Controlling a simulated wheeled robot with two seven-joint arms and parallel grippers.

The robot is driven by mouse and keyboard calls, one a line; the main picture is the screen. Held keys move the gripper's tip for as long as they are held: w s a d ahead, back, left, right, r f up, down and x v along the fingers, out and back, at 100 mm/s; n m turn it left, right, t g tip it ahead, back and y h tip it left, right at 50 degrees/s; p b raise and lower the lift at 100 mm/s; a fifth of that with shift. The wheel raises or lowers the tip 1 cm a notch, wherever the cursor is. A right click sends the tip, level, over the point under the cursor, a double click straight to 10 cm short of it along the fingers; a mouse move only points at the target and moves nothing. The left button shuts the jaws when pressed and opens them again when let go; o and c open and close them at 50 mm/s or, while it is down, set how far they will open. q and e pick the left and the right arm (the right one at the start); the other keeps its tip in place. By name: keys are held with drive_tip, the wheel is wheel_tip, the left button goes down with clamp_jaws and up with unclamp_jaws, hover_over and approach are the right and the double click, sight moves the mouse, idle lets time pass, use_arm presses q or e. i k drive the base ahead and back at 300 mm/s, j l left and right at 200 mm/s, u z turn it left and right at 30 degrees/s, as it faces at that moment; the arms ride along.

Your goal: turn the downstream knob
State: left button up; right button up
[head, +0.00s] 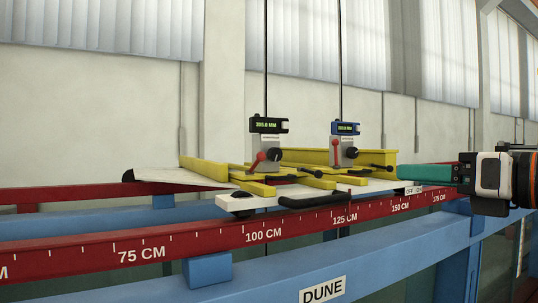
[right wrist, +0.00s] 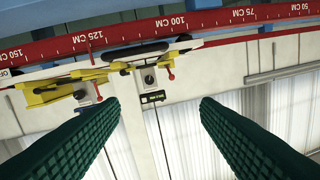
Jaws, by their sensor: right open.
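Two point gauges stand on a yellow and white carriage over the flume. The left gauge has a black knob (head: 274,154), a red lever and a black display (head: 268,125). The right gauge has a black knob (head: 352,152), a red lever and a blue display (head: 345,128). I cannot tell which knob is labelled downstream. My right gripper (head: 402,177) comes in from the right, its green fingers apart from both knobs. In the right wrist view (right wrist: 158,105) the fingers are wide open and empty; the left gauge's knob (right wrist: 149,79) shows between and beyond them. My left gripper is not in view.
A red rail (head: 190,243) with a centimetre scale runs along the front, above a blue beam (head: 400,255). The white carriage plate (head: 262,200) has a black handle (head: 315,201). Thin rods rise from both gauges. Free air lies in front of the gauges.

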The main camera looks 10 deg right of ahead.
sight(274, 154)
drive_tip(key=i+j, duration=0.25)
drive_tip(key=i, duration=0.25)
drive_tip(key=i+j, duration=0.25)
drive_tip(key=i, duration=0.25)
